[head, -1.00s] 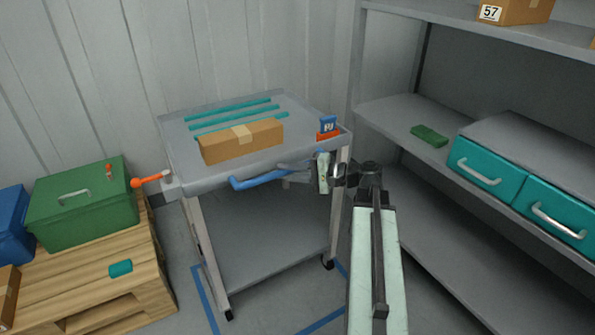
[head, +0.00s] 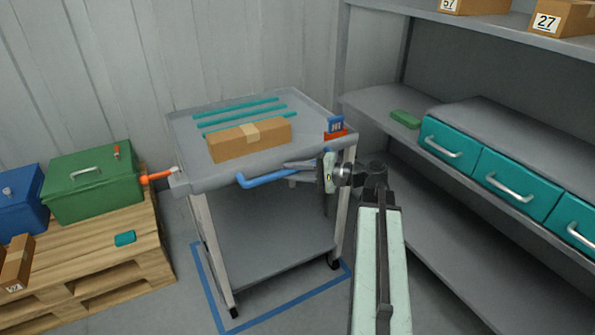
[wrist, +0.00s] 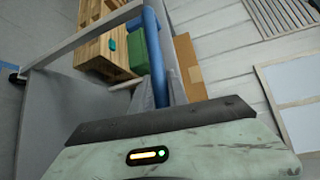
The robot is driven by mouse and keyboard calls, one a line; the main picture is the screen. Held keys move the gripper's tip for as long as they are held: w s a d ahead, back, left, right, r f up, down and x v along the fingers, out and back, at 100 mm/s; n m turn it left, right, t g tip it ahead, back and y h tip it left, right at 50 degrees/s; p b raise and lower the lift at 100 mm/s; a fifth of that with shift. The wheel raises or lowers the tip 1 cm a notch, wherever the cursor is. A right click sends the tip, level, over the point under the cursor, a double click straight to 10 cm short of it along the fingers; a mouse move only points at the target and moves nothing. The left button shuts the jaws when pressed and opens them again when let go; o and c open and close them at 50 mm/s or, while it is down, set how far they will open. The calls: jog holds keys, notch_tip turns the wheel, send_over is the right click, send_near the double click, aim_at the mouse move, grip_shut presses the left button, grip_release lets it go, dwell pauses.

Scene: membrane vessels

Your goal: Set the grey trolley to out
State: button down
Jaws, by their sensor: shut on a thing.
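The grey trolley (head: 190,183) stands in the middle of the head view, upright on its wheels. My gripper (head: 290,168) is shut on its blue handle (head: 262,181) at the front edge. In the wrist view the blue handle (wrist: 154,50) runs between the grey fingers (wrist: 162,95). The trolley's front left wheel is just inside the front corner of the blue floor outline (head: 290,300). The rear wheels are mostly hidden.
A cardboard box (head: 235,143) and teal strips lie on the trolley top. A grey shelf (head: 370,108) with teal drawers (head: 515,183) stands close on the right. A pallet (head: 100,265) with green (head: 95,183) and blue boxes is on the left. A wall is behind.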

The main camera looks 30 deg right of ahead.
jog(key=shift+s+a+f, duration=0.1)
jog(key=shift+s+a, duration=0.05)
jog(key=shift+s, duration=0.05)
jog(key=c, duration=1.3)
grip_release()
jog(key=shift+w, duration=0.1)
jog(key=shift+d, duration=0.2)
jog(key=p+v, duration=0.1)
jog(key=v, duration=0.6)
jog(key=shift+s+d, duration=0.25)
jog(key=shift+s, duration=0.05)
